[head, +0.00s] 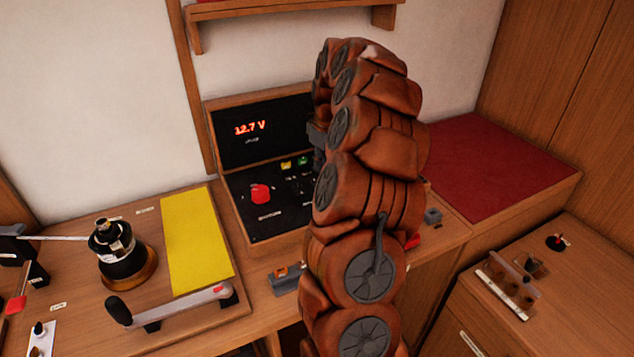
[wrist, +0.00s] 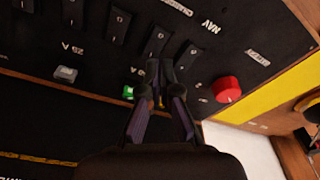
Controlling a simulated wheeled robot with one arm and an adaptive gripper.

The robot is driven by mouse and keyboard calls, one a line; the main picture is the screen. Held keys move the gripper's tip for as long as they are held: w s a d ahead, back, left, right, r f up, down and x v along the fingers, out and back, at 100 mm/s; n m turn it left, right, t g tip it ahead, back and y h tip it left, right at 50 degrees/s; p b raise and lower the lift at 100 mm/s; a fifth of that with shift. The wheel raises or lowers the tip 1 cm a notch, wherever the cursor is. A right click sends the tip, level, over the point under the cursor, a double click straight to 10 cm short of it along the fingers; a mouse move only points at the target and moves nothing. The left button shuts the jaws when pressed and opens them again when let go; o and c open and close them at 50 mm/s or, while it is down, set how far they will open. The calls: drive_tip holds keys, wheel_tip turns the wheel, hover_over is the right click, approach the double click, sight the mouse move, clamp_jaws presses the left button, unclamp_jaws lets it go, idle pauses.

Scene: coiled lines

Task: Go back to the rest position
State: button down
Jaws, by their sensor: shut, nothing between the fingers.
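My gripper (wrist: 158,98) is shut and empty in the wrist view. Its fingertips are close to the black switch panel (wrist: 90,45), just below a row of rocker switches (wrist: 117,24). I cannot tell whether they touch the panel. A lit green button (wrist: 128,92) is just left of the fingertips, and a red knob (wrist: 227,90) is to their right. In the head view my raised arm curves over the panel's right side and hides most of the gripper. The panel (head: 285,222) also shows there, below a screen reading 12.7 V (head: 250,128).
A winch (head: 117,250), a yellow mat (head: 196,240) and a crank handle (head: 175,305) are on the wooden counter to the left. A red cushion (head: 490,165) lies at the right. A clear rack (head: 505,285) is on the front right counter. A shelf (head: 290,18) is above.

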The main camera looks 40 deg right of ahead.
drive_tip(key=shift+r, duration=0.8)
drive_tip(key=shift+a, duration=0.15)
drive_tip(key=s+a+r+g, duration=0.1)
drive_tip(key=s+a+r, duration=0.15)
drive_tip(key=a, duration=0.95)
drive_tip(key=s+a+r, duration=0.2)
drive_tip(key=s+a, duration=0.1)
drive_tip(key=a, duration=0.9)
drive_tip(key=s+a+f+g, duration=0.1)
drive_tip(key=s+a, duration=0.3)
drive_tip(key=s, duration=0.4)
drive_tip(key=s+a+f+m, duration=0.1)
drive_tip(key=s+a, duration=0.3)
drive_tip(key=s, duration=0.4)
drive_tip(key=s+a+f+m+g, duration=0.1)
drive_tip(key=s+a+f, duration=0.1)
drive_tip(key=s+a, duration=0.3)
drive_tip(key=s, duration=0.3)
drive_tip(key=shift+s+f+g, duration=0.25)
drive_tip(key=shift+s+g, duration=0.05)
